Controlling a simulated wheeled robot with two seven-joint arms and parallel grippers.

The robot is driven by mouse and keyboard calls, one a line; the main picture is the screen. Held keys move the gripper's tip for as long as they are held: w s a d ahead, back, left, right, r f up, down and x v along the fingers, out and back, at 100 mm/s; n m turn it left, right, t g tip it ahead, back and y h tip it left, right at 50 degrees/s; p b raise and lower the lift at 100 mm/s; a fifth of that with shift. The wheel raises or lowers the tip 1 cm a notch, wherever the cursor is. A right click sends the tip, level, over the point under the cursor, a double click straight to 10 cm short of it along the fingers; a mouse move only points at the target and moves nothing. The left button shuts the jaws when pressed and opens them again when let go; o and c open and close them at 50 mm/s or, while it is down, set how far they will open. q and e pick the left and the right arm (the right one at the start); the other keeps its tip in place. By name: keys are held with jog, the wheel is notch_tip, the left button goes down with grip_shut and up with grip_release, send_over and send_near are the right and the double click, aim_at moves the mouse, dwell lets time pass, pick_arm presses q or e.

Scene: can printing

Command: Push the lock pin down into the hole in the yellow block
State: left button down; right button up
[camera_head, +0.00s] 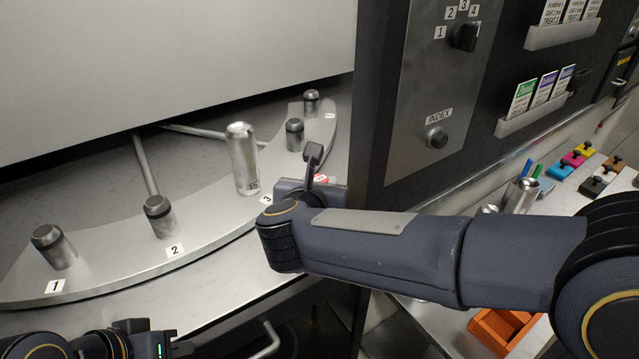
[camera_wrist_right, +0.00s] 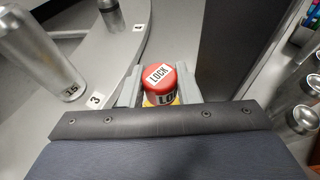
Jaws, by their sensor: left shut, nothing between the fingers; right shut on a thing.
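The lock pin (camera_wrist_right: 158,78) has a red cap with white LOCK labels. It sits between the two grey fingers of my right gripper (camera_wrist_right: 158,88), which is shut on it. A little yellow (camera_wrist_right: 176,101) shows just below the cap, probably the yellow block; the hole and the pin's shaft are hidden. In the head view a small part of the red cap (camera_head: 321,178) shows behind my right wrist, beside the curved rim near label 3. My left gripper (camera_head: 150,337) is low at the left, shut and empty, partly cut off by the frame edge.
A silver can (camera_head: 243,158) stands on the curved metal turntable (camera_head: 210,228) close to my right gripper. Several dark-capped posts (camera_head: 160,215) stand along the turntable. A dark panel with an INDEX knob (camera_head: 437,136) rises to the right. More cans (camera_head: 521,195) and an orange bin (camera_head: 497,328) are further right.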

pick_arm(q)
jog(key=shift+s+f, duration=0.15)
jog(key=shift+f, duration=0.25)
pick_arm(e)
jog(key=shift+r, duration=0.25)
jog(key=shift+w, duration=0.1)
pick_arm(q)
jog(key=shift+r+p, duration=0.2)
jog(key=shift+p, duration=0.1)
pick_arm(e)
jog(key=shift+w, duration=0.3)
